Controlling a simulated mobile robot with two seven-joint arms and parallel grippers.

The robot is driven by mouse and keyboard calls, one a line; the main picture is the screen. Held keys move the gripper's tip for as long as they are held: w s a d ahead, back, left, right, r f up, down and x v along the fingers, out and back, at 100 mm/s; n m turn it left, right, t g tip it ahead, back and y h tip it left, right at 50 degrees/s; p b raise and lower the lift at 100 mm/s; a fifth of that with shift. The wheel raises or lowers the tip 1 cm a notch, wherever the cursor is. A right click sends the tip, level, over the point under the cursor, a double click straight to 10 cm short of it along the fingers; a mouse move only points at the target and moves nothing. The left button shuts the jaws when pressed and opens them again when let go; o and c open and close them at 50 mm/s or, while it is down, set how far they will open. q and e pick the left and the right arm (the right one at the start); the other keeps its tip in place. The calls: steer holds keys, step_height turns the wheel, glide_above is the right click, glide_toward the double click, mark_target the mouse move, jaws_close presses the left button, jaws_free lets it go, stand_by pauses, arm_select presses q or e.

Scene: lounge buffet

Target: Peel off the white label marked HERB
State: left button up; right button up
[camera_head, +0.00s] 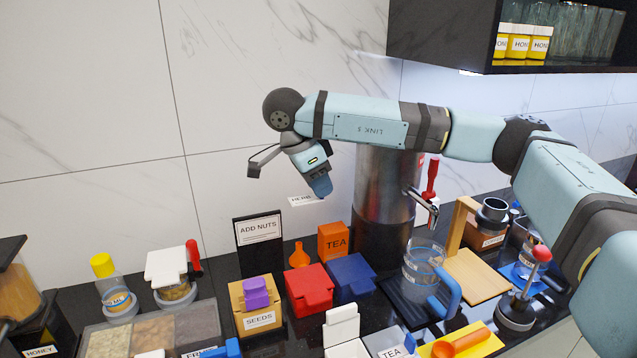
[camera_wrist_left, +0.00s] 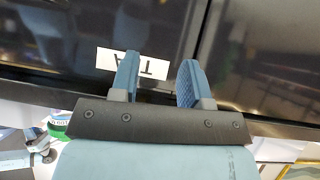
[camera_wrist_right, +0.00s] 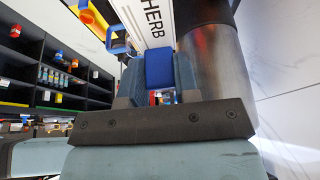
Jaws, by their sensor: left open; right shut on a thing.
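The white label marked HERB (camera_head: 301,200) is in the air in front of the marble wall, just left of the fingertips of my right gripper (camera_head: 319,184). The right wrist view shows the label (camera_wrist_right: 155,18) as a white strip beyond the fingers. A blue piece (camera_wrist_right: 159,68) sits between those fingers at the strip's near end. My right gripper (camera_wrist_right: 156,85) is shut on the label, apparently by this piece. My left gripper (camera_wrist_left: 160,80) is open and empty. Its fingers are apart over a dark surface, with a white label (camera_wrist_left: 112,60), seemingly TEA, behind one finger.
Below the HERB label stand a black ADD NUTS sign (camera_head: 258,240), an orange TEA box (camera_head: 334,240), a red box (camera_head: 309,288) and a blue box (camera_head: 351,277). A tall metal dispenser (camera_head: 384,190) rises close beside my right gripper. The counter is crowded; the wall area to the left is clear.

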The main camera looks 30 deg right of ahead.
arm_select(q)
steer(key=shift+r+p, duration=1)
steer(key=shift+r, duration=0.2)
arm_select(e)
steer(key=shift+r, duration=1.1)
arm_select(q)
steer(key=shift+r, duration=0.2)
arm_select(e)
steer(key=shift+r, duration=0.15)
arm_select(q)
steer(key=shift+f, duration=0.1)
steer(key=shift+w, duration=0.1)
arm_select(e)
steer(key=shift+r+p, duration=0.65)
steer(key=shift+p, duration=0.15)
step_height(320, 180, up, 4)
steer(key=p, duration=0.3)
steer(key=shift+f+p, duration=0.1)
steer(key=shift+p, duration=0.25)
arm_select(q)
steer(key=r, duration=0.3)
steer(key=shift+s+a+r+m, duration=0.2)
steer(key=shift+s+r+m, duration=0.1)
arm_select(e)
steer(key=shift+f, duration=0.1)
